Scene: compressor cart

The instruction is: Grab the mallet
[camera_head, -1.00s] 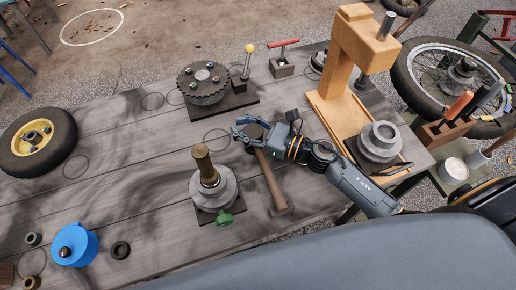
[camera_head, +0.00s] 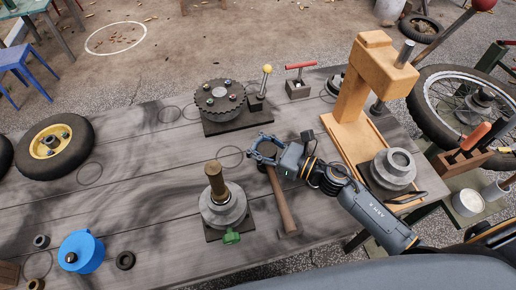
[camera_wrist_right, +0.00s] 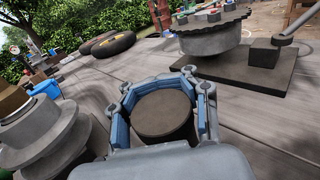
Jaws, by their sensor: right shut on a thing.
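The mallet lies on the grey plank bench, with its wooden handle (camera_head: 281,203) pointing toward the front edge. Its dark round head (camera_wrist_right: 164,113) sits between the blue pads of my right gripper (camera_head: 262,148) in the right wrist view. The right gripper (camera_wrist_right: 162,100) is shut around the head, with a finger on each side. In the head view the fingers and hand partly hide the head. My left gripper is in neither view.
Behind is a toothed disc on a dark plate (camera_head: 222,122). An orange press (camera_head: 352,98) stands to the right. A blue pot (camera_head: 82,252) sits at front left.

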